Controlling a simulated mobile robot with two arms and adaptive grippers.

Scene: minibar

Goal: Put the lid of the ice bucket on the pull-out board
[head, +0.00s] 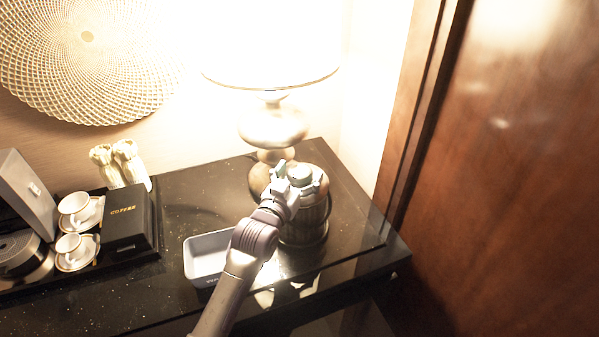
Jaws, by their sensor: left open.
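The ice bucket (316,227) stands upright on the black counter, in front of the lamp. Its lid (313,179), with a knob on top, sits on the bucket. My left arm reaches up from the bottom of the view. My left gripper (281,180) is open at the left side of the lid, close to the knob. Whether its fingers touch the lid I cannot tell. The arm hides part of the bucket's left side. A dark surface (345,322) shows low below the counter's front edge; I cannot tell whether it is the pull-out board. My right gripper is not in view.
A grey tray (197,262) sits left of the bucket, partly behind my arm. A lamp (272,125) stands behind. Cups on saucers, a black box (128,222) and rolled items (121,163) fill the left. A wooden panel (500,180) rises at the right.

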